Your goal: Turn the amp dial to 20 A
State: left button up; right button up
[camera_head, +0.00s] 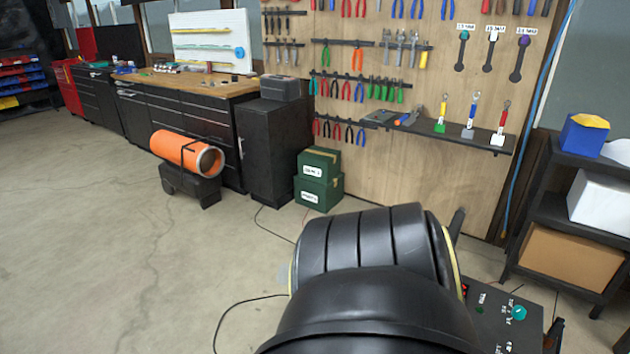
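A dark control panel (492,308) shows at the bottom right, with small white markings on it. A teal round knob (519,313) sits on its right part. A small red light or readout (465,290) shows at its left edge. The markings are too small to read, so I cannot tell which knob is the amp dial or where it points. Large black rounded shapes in the foreground hide the left part of the panel. Neither of my grippers can be made out in this view.
A tool wall with a narrow shelf (470,140) stands behind. A shelving rack (553,212) is at the right. Two green boxes (318,185) and an orange duct (183,152) stand left of centre. Cables lie on the floor; the left floor is open.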

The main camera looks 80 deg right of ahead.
aim_at(518, 312)
jog(key=z, duration=0.7)
jog(key=i, duration=1.05)
jog(key=z, duration=3.65)
